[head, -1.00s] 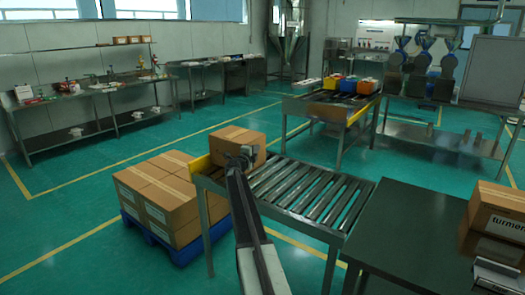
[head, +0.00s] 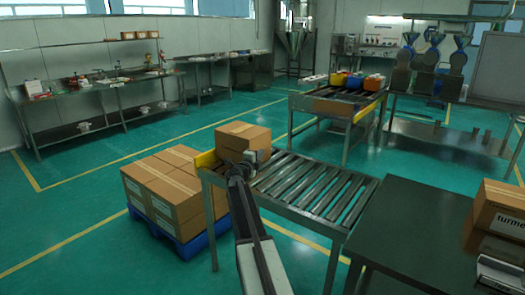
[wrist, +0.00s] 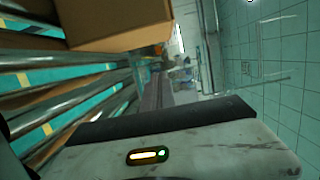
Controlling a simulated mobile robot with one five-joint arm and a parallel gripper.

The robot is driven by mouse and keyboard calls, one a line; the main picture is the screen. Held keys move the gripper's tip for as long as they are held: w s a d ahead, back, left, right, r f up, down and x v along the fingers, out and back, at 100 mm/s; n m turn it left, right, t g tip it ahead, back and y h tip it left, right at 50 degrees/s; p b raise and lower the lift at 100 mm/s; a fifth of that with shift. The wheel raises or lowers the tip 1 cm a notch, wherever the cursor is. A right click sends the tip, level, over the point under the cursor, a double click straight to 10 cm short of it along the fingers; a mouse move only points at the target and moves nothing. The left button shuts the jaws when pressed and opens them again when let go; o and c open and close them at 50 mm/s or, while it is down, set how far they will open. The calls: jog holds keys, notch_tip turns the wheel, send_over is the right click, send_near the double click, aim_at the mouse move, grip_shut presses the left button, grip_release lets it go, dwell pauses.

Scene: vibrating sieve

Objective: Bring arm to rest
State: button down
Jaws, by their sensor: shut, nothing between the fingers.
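My gripper (head: 254,159) is small in the head view, at the end of my raised arm. It looks shut and empty. It appears in front of a cardboard box (head: 243,134) at the left end of the roller conveyor (head: 318,184); I cannot tell whether they touch. In the wrist view my fingers do not show. There a cardboard box (wrist: 112,22) is at the top and metal rollers (wrist: 60,58) are on the left.
Stacked boxes (head: 160,184) stand on a blue pallet (head: 172,240) left of the conveyor. A dark table (head: 425,225) with a box (head: 503,207) is at the right. A second conveyor (head: 337,105) stands behind. Open green floor (head: 90,215) lies at the left.

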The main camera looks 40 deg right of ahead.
jog(key=shift+s+a, duration=0.2)
jog(key=shift+a, duration=0.15)
